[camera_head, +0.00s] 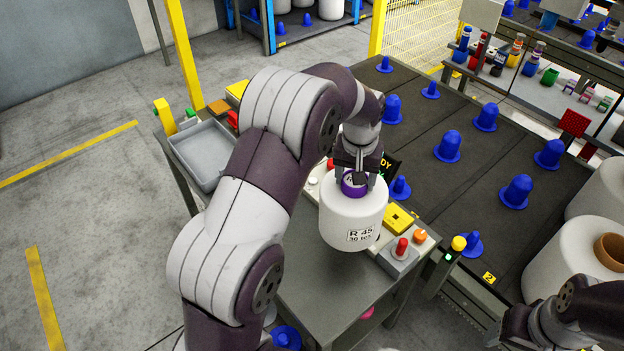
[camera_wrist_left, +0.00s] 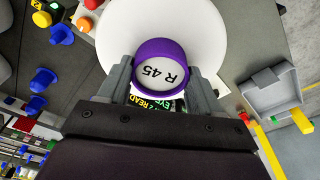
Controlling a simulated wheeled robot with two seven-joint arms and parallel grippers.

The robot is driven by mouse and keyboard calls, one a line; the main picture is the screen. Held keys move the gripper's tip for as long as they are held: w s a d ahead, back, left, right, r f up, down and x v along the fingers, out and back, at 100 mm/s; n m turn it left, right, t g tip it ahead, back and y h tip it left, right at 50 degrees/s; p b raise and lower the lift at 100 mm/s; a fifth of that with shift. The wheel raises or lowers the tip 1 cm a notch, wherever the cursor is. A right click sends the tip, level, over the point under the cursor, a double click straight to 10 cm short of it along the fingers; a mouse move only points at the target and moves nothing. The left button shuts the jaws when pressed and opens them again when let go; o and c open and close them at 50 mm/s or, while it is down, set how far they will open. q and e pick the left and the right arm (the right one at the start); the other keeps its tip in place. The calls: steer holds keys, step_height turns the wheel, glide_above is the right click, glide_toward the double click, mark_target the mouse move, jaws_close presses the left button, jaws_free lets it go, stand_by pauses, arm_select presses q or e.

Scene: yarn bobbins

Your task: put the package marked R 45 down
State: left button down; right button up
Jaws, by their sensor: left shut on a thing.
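The package marked R 45 (camera_head: 352,222) is a white yarn bobbin with a purple top and a printed label. In the head view it is upright over the grey side table (camera_head: 318,285); I cannot tell whether its base touches the top. My left gripper (camera_head: 357,182) is above it, shut on its purple top. In the left wrist view the purple cap (camera_wrist_left: 160,68) reads R 45 and sits between the two fingers of the left gripper (camera_wrist_left: 163,82). My right arm shows at the lower right of the head view, but its fingertips are not visible.
A grey tray (camera_head: 202,152) lies at the table's far left. A yellow button box (camera_head: 398,217) and a red-button box (camera_head: 402,251) stand right of the bobbin. The dark rack (camera_head: 420,130) with several blue pegs is beyond. Large white bobbins (camera_head: 572,262) stand at right.

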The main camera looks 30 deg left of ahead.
arm_select(q)
steer(key=s+a+f+p, duration=0.3)
steer(key=s+a+f, duration=0.4)
steer(key=s+f, duration=0.2)
steer(key=shift+a+f, duration=0.3)
steer(key=shift+f, duration=0.55)
steer(key=shift+c, duration=0.9)
jaws_free()
steer(key=shift+d+f, duration=0.1)
steer(key=shift+f, duration=0.1)
steer(key=shift+s, duration=0.1)
